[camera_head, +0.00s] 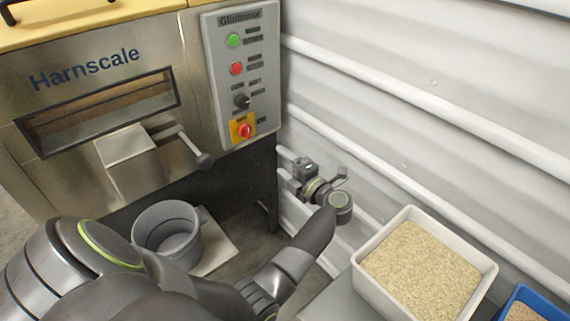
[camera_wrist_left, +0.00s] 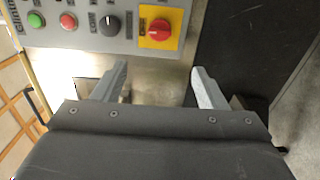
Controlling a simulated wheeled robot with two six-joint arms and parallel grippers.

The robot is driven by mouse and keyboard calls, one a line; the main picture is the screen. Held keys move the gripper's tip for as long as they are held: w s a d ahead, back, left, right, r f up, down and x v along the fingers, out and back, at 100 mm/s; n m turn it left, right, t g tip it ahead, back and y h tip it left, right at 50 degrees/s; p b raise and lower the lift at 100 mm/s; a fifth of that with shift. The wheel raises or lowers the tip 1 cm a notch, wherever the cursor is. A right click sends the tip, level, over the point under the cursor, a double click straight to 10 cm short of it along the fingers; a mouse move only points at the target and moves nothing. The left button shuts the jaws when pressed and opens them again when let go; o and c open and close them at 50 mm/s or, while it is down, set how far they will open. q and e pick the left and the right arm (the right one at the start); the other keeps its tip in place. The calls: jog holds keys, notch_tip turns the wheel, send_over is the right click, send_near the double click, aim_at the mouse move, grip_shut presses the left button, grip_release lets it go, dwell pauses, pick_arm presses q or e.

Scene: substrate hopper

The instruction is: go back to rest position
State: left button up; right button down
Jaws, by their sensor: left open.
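My left gripper (camera_head: 287,167) is at the end of my left arm, in front of the ribbed white wall and just right of the hopper machine's front leg. Its fingers point left in the head view. In the left wrist view the two fingers of the left gripper (camera_wrist_left: 160,76) are spread apart with nothing between them. Beyond them is the lower edge of the control panel (camera_wrist_left: 105,22), with the red knob on its yellow plate (camera_wrist_left: 160,33). My right gripper is not in view.
The Harnscale machine (camera_head: 95,95) has a control panel (camera_head: 243,75) and a chute lever (camera_head: 190,145). A grey bucket (camera_head: 168,232) stands on a pale plate (camera_head: 222,248) below. A white tub (camera_head: 489,272) of grain and a blue bin (camera_head: 548,296) are at the right.

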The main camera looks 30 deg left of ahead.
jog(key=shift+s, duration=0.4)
